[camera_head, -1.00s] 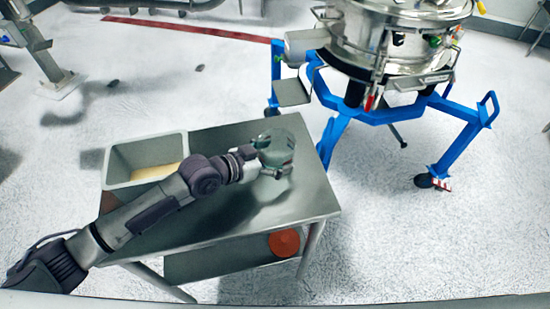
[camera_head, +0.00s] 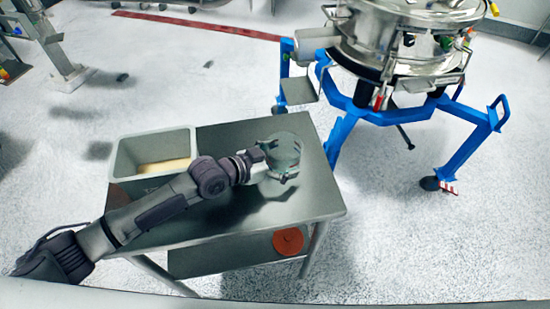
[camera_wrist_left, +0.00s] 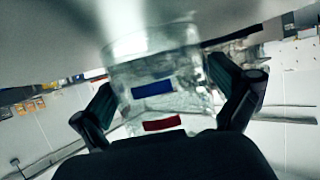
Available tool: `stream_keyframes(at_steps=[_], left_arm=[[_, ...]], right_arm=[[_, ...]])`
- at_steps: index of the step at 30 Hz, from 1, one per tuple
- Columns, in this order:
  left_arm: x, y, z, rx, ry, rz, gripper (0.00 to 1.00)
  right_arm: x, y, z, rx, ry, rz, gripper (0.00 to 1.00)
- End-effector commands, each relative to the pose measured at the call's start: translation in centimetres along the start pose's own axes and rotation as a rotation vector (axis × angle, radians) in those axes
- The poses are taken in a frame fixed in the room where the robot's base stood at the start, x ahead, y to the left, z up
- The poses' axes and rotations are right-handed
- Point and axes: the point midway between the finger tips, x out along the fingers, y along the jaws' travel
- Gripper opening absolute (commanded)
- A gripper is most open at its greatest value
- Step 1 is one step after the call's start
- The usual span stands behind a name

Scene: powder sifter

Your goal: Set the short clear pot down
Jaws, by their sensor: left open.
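The short clear pot (camera_head: 284,148) is at the right part of the grey metal table (camera_head: 305,205) in the head view. It looks upright and seems to rest on the table top. My left gripper (camera_head: 277,163) is level with the pot, one finger at each side of it, and is open. In the left wrist view the clear pot (camera_wrist_left: 155,70), with a blue and a red label patch, stands between the two spread fingers of my left gripper (camera_wrist_left: 172,100). Whether the fingers touch its wall is unclear. My right gripper is out of view.
A grey bin (camera_head: 125,160) with pale contents stands at the table's back left, behind my left arm. A reddish-orange round thing (camera_head: 288,241) is on the lower shelf. The steel sifter (camera_head: 405,45) on a blue frame stands behind the table at right. The table's front right is bare.

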Motion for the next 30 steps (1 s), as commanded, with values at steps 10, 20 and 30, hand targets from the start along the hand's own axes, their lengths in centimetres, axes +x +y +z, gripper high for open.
stream_keyframes(at_steps=[10,20,30], left_arm=[[-5.7,-0.1,0.0,0.003,-0.003,-0.001,1.0],[-11.3,-0.1,-0.1,0.0,0.0,-0.001,1.0],[-12.1,0.0,-0.3,0.0,0.001,0.0,1.0]], right_arm=[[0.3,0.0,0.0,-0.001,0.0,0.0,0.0],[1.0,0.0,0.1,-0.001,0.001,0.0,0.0],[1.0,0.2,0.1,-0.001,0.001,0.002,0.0]])
